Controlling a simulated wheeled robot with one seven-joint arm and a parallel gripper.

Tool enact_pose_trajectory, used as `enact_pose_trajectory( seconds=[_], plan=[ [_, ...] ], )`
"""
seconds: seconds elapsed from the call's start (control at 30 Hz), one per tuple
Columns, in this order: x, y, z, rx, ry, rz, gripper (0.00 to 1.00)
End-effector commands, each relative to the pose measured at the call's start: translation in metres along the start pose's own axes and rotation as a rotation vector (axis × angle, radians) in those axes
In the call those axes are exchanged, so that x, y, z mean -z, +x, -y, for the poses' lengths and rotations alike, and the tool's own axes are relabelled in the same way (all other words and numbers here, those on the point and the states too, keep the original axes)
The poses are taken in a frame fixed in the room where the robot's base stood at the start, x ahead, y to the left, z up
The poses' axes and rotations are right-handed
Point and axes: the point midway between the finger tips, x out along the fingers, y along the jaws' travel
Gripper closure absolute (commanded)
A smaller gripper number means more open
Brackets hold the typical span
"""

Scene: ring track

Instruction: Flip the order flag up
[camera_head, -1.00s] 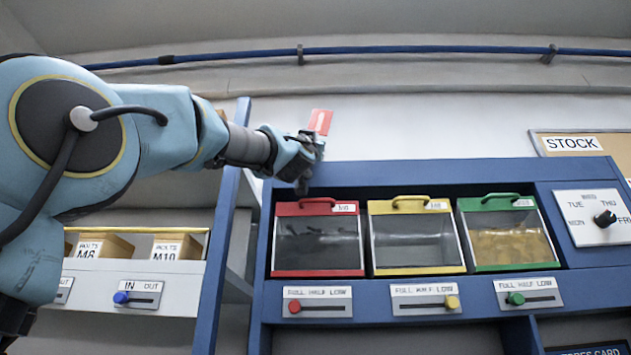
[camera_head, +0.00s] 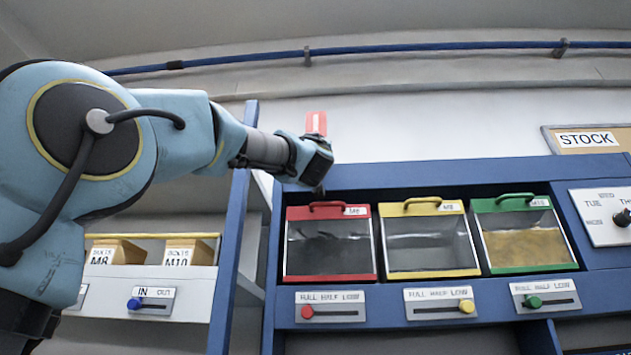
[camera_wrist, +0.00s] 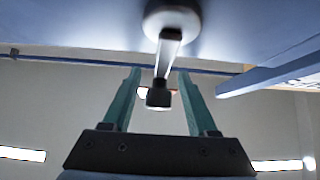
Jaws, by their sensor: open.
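The order flag, a red panel with a pale mark (camera_head: 316,123), stands upright above the left end of the blue cabinet top, just behind my gripper. My gripper (camera_head: 319,168) is at the cabinet's upper left corner, below the flag; its fingers are hard to make out there. In the wrist view, my gripper's two teal fingers (camera_wrist: 159,72) are apart. A metal rod from a round mount (camera_wrist: 172,18) runs between them to a dark end block (camera_wrist: 158,97). I cannot tell if the fingers touch it. A small pale-orange patch shows behind the block.
Red, yellow and green bins (camera_head: 330,244) sit in the cabinet below my gripper, with FULL/HALF/LOW sliders (camera_head: 330,308) underneath. A blue upright (camera_head: 233,225) stands left of the cabinet.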

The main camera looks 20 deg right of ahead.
Motion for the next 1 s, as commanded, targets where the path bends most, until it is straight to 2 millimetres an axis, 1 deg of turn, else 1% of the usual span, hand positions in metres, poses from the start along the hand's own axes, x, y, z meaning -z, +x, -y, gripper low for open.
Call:
enact_pose_trajectory(
  seconds=[0.17,0.27,0.37,0.6,0.7,0.83,1.0],
  plan=[
    [-0.001,-0.001,0.0,-0.001,0.0,0.001,0.42],
    [-0.002,-0.007,0.0,-0.001,0.0,0.001,0.42],
    [-0.003,-0.022,0.001,-0.001,-0.002,0.0,0.42],
    [-0.004,-0.071,0.001,-0.001,-0.001,0.001,0.42],
    [-0.003,-0.088,0.001,0.0,0.0,-0.001,0.42],
    [-0.002,-0.102,0.0,-0.001,0.0,0.0,0.42],
    [-0.001,-0.109,0.001,0.001,0.0,0.0,0.42]
  ],
)
